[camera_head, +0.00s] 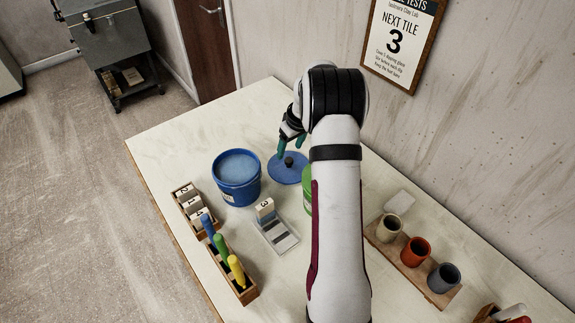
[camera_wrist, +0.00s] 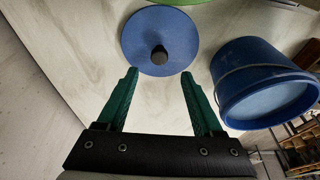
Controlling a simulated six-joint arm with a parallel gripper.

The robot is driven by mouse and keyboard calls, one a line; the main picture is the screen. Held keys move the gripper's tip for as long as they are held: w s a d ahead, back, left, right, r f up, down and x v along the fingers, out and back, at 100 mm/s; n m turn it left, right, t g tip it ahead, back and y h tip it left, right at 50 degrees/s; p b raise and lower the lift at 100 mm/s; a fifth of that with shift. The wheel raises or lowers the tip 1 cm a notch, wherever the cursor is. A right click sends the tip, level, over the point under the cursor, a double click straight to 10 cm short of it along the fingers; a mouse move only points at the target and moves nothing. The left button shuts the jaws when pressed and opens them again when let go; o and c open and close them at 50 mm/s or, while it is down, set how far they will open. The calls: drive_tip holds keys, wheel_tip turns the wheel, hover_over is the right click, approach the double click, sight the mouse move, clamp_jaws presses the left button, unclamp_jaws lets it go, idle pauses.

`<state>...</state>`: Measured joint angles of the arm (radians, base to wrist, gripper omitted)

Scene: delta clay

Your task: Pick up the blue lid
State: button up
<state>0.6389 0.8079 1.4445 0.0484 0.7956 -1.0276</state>
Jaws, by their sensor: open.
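The blue lid (camera_head: 284,172) is a flat disc with a dark knob at its middle. It lies on the table, just right of the blue bucket in the head view. In the wrist view the lid (camera_wrist: 172,32) is ahead of the fingertips, with its knob between their lines. My gripper (camera_wrist: 160,75) has two green fingers spread apart with nothing between them. In the head view my gripper (camera_head: 290,150) is close above the lid by its knob; the exact gap is unclear.
The open blue bucket (camera_head: 236,178) holds pale blue liquid. A green container (camera_head: 307,190) is partly hidden behind my arm. A tile rack (camera_head: 195,207), a holder with coloured tools (camera_head: 230,268), a grey tray (camera_head: 277,236) and a board with cups (camera_head: 412,262) stand nearer. The table's far left is clear.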

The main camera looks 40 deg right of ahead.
sight(289, 160)
drive_tip(key=x, duration=0.3)
drive_tip(key=s+x, duration=0.1)
drive_tip(key=x, duration=0.1)
drive_tip(key=shift+d+f, duration=0.1)
clamp_jaws()
